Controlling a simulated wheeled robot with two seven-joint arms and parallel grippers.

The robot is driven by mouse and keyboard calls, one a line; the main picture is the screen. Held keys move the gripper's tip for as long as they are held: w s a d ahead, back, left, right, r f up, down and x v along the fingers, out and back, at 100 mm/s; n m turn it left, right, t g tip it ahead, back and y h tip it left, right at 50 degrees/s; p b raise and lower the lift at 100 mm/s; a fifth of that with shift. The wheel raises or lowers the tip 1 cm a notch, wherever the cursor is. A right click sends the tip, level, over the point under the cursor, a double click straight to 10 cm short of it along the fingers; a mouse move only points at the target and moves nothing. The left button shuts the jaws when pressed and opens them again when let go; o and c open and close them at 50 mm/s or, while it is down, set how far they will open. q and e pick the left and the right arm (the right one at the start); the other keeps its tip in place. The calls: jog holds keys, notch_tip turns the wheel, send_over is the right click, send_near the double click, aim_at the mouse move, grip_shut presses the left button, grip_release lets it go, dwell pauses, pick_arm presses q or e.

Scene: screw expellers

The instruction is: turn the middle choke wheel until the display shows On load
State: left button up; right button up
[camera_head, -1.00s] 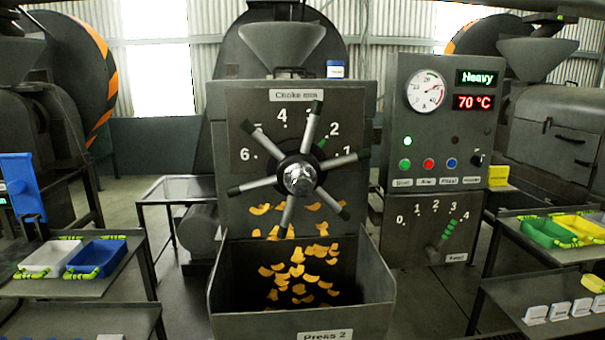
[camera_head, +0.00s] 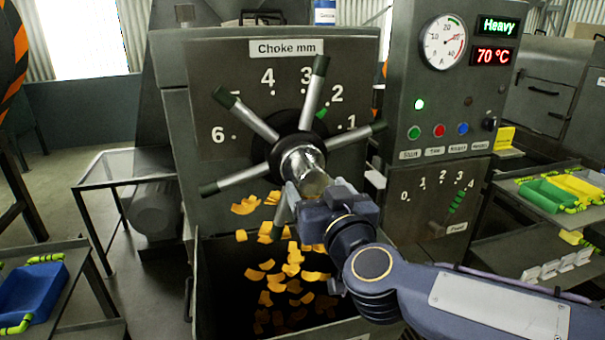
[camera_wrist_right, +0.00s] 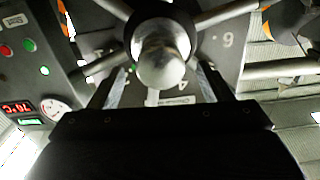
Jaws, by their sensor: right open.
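The choke wheel (camera_head: 306,160) is on the front of the middle press, with silver spokes, dark tips and a bright hub. Its hub shows in the wrist view (camera_wrist_right: 160,62). The scale plate (camera_head: 287,48) reads "Choke mm", and a small green mark sits between 1 and 2. The display (camera_head: 499,27) reads "Heavy" in green. My right gripper (camera_head: 318,205) is at the lower right of the hub, covering the lower right spoke. In the wrist view its open fingers (camera_wrist_right: 160,85) stand apart on either side of the hub, with no clear grip on anything. My left gripper is out of view.
Orange flakes (camera_head: 290,285) fill the bin below the wheel. A side table with green and yellow trays (camera_head: 548,192) is at right; a blue tray (camera_head: 30,288) is at left.

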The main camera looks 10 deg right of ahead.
aim_at(301, 164)
jog(key=w, duration=0.5)
jog(key=shift+w+a, duration=0.1)
jog(key=shift+w, duration=0.25)
jog(key=c, duration=1.4)
